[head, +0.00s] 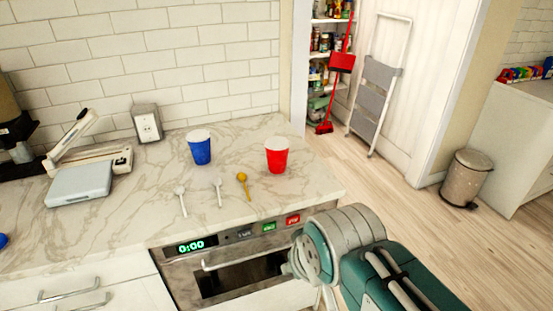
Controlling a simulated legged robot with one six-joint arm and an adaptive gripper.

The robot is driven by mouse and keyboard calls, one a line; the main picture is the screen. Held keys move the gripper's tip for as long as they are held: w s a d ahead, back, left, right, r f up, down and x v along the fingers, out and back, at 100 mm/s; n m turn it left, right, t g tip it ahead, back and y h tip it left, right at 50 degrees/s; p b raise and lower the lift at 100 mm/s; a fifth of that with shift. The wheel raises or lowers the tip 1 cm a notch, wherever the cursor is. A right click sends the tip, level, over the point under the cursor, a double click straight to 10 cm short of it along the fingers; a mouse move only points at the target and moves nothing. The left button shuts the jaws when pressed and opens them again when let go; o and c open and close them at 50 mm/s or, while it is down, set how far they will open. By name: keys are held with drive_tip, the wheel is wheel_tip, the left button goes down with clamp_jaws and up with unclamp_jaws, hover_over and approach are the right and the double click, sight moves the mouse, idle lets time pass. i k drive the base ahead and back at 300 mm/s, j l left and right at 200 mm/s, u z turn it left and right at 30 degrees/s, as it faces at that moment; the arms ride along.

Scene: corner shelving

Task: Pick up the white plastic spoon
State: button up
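Three spoons lie in a loose row near the front of the marble counter. The left one (181,200) is pale white, the middle one (218,191) is also whitish, and the right one (243,185) is golden brown. I cannot tell for sure which pale spoon is plastic. My gripper is not clearly visible; my arm's wrist is in front of the oven at the lower right, below and to the right of the spoons. The fingers are hidden or cut off by the bottom edge. Nothing of mine touches the spoons.
A blue cup (200,147) and a red cup (277,155) stand behind the spoons. A scale-like appliance (80,184) is at left. An oven (230,268) is set under the counter edge. A bin (467,178) stands at right; the wooden floor between is clear.

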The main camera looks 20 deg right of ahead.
sight(179, 190)
drive_tip(key=i+j, duration=0.85)
